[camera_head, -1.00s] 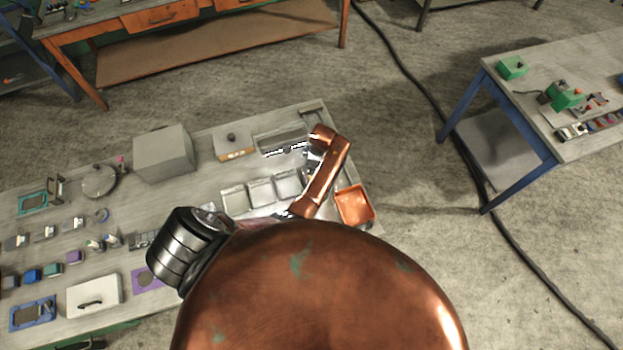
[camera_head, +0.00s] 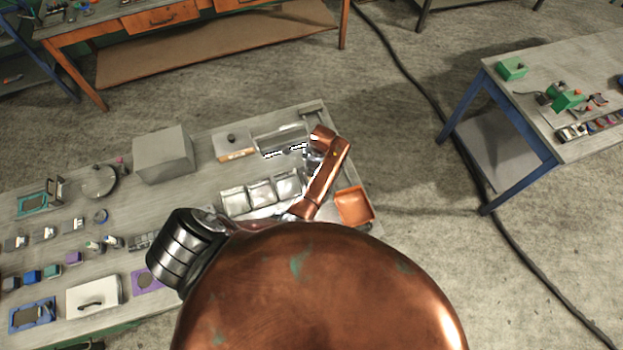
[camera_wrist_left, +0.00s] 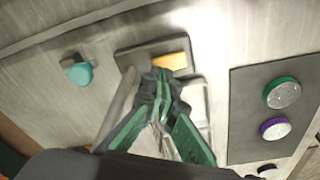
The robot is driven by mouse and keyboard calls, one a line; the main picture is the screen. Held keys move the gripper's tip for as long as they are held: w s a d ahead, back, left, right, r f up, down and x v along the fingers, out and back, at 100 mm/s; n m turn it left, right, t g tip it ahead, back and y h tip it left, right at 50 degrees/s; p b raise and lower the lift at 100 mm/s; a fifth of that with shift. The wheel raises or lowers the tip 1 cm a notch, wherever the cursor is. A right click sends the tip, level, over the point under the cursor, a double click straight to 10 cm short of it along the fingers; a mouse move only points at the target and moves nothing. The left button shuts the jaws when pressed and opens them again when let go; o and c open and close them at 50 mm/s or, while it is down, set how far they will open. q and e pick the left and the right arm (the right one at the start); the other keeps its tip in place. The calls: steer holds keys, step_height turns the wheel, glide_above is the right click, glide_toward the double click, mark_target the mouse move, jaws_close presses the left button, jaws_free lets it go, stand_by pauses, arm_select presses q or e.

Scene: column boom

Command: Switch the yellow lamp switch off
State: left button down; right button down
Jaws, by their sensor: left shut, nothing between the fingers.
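In the left wrist view, my left gripper (camera_wrist_left: 160,76) has its green and black fingers together, with nothing held. Its tips are at the lower edge of a dark plate (camera_wrist_left: 135,56). A yellow-orange piece (camera_wrist_left: 171,62) shows on this plate just beyond and right of the tips; it looks like the yellow switch. I cannot tell whether the tips touch it or which way it is set. In the head view, my copper arm covers part of the bench, and the fingertips cannot be made out clearly. My right gripper is not in view.
A teal knob (camera_wrist_left: 80,73) is left of the fingers, and a dark panel (camera_wrist_left: 245,115) with green and purple round buttons is right. In the head view, a grey box (camera_head: 163,154), a compartment tray (camera_head: 261,191) and an orange tray (camera_head: 354,206) stand on the bench.

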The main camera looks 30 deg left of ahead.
arm_select(q)
steer(key=shift+f, duration=0.4)
stand_by(0.6)
steer(key=shift+f+b, duration=0.65)
stand_by(0.4)
step_height(320, 180, up, 2)
steer(key=p, duration=0.2)
steer(key=shift+r+p, duration=0.25)
steer(key=shift+p, duration=0.05)
steer(key=shift+r, duration=2.25)
